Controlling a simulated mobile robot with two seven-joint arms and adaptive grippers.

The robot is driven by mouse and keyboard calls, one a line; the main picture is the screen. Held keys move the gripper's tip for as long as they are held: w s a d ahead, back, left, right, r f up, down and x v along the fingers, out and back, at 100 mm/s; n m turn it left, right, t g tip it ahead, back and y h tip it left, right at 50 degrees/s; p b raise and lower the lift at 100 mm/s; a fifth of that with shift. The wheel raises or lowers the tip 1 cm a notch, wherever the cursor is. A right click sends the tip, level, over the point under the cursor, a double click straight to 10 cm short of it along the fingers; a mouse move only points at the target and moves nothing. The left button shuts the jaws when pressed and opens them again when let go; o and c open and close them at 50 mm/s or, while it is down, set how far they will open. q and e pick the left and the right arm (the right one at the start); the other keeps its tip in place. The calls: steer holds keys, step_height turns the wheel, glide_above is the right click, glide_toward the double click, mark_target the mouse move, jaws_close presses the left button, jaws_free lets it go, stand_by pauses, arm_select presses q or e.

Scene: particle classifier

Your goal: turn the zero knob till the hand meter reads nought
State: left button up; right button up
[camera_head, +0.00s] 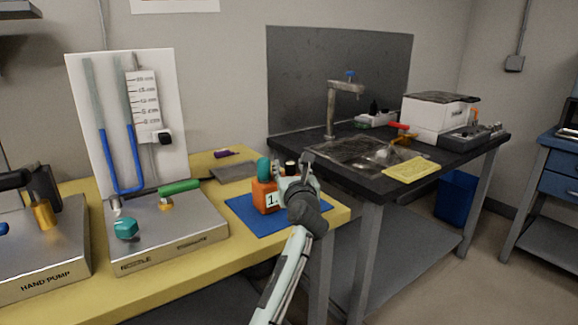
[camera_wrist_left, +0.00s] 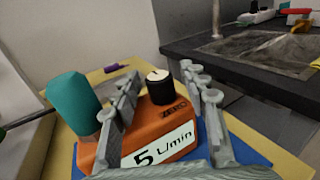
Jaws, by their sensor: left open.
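The hand meter (camera_head: 263,196) is an orange box on a blue mat, with a teal part on top. In the left wrist view the meter (camera_wrist_left: 185,122) shows a white display reading "5 L/min"; a finger may hide its left end. In the head view only a "1" shows clearly. The zero knob (camera_wrist_left: 158,86) is black with a cream top and a dark mark, beside the word ZERO; its top also shows in the head view (camera_head: 290,165). My left gripper (camera_head: 298,172) is open over the meter, its fingers (camera_wrist_left: 162,92) on either side of the knob, apart from it.
The blue mat (camera_head: 290,221) lies at the right end of the yellow bench (camera_head: 200,255). A nozzle box (camera_head: 170,238), a hand pump (camera_head: 45,270) and a tube gauge board (camera_head: 160,85) stand to the left. A dark sink bench (camera_head: 460,155) stands to the right, across a gap.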

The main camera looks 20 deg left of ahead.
arm_select(q)
steer(key=shift+s, duration=0.1)
steer(key=shift+c, duration=1.6)
jaws_close()
arm_select(e)
steer(key=shift+s+d+f, duration=0.15)
steer(key=shift+s+f, duration=0.1)
steer(key=shift+s, duration=0.6)
steer(key=shift+w, duration=0.1)
